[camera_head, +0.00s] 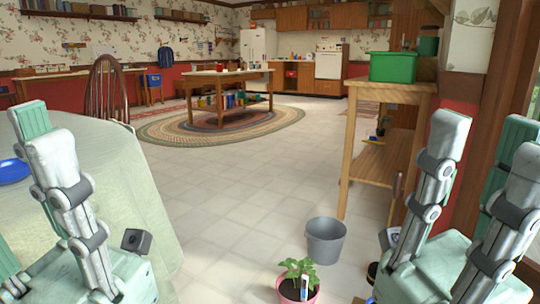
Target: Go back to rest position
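My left gripper (32,130) stands upright at the left edge, in front of the cloth-covered table. My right gripper (484,140) points up at the right side, near the wooden shelf stand. Its two fingers are apart, with nothing held between them. Both grippers are raised in front of me, one on each side.
The round table (120,190) with a blue plate (14,171) is at left. A potted plant (298,280) and a grey bucket (326,241) stand on the floor ahead. A wooden stand (385,140) holds a green bin (393,67). The middle floor is clear.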

